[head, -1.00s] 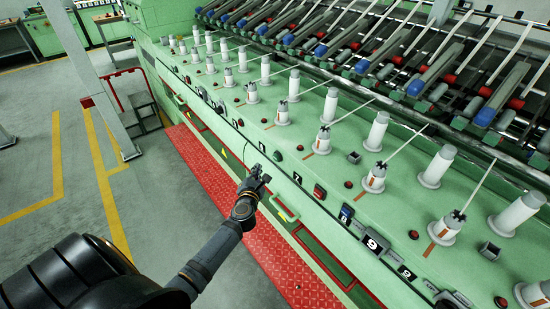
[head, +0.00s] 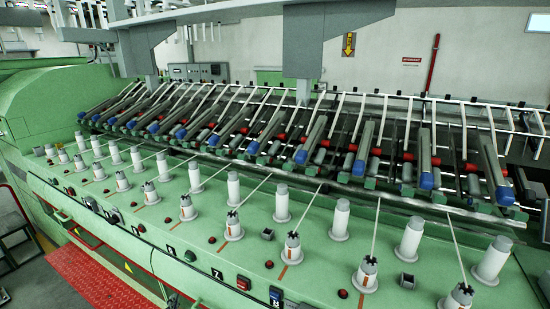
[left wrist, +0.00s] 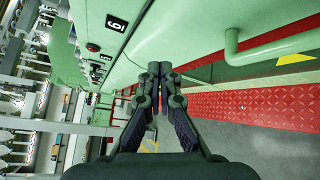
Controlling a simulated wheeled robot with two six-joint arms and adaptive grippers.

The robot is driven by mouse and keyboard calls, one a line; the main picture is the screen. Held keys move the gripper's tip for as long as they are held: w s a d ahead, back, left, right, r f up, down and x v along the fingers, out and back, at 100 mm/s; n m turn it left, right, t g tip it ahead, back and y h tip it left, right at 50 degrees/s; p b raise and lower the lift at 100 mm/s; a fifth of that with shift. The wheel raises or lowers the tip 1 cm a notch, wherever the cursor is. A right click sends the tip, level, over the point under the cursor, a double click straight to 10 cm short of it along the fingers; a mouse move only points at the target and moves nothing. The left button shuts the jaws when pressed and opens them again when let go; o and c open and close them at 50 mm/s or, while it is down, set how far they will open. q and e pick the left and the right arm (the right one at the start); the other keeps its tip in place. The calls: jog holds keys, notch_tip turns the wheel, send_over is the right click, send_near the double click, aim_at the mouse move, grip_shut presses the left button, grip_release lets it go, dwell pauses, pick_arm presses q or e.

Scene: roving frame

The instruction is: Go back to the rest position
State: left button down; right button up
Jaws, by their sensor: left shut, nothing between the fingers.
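My left gripper (left wrist: 159,72) shows in the left wrist view with its dark fingers together and nothing between them. It is beside the front of a green machine, in front of its panel and handle (left wrist: 270,45), apart from them as far as I can see. I cannot make out the left gripper in the head view. My right gripper is in neither view. The green machine (head: 190,245) fills most of the head view, with rows of white bobbins (head: 282,203) standing on its top.
Blue-ended arms (head: 305,150) line the machine's back. A red tread plate (head: 95,280) runs along its front, also in the left wrist view (left wrist: 240,105). Grey floor (left wrist: 270,145) beyond the plate looks clear.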

pick_arm(q)
jog(key=s+d+f+m+g+h+b, duration=0.1)
jog(key=s+d+f+m+g, duration=0.1)
jog(key=s+f+m, duration=0.55)
jog(key=s+d+f+m+g+h, duration=0.2)
jog(key=s+f+m, duration=0.15)
jog(key=f, duration=0.65)
jog(key=s+d+f+m+g+h+b, duration=0.1)
jog(key=s+d+f+m+g, duration=0.1)
jog(key=s+f+m, duration=0.5)
jog(key=s+f+m+g, duration=0.2)
jog(key=s+f, duration=0.3)
jog(key=s, duration=0.4)
jog(key=s+d+f+m+g, duration=0.1)
jog(key=s+f+m+g, duration=0.2)
jog(key=s, duration=0.6)
jog(key=s+d+f+m+g+b, duration=0.1)
jog(key=s+f+m, duration=0.3)
jog(key=s+f, duration=0.4)
jog(key=shift+s+m+g, duration=0.3)
jog(key=shift+s+g, duration=0.3)
jog(key=shift+g, duration=0.2)
jog(key=shift+w, duration=0.1)
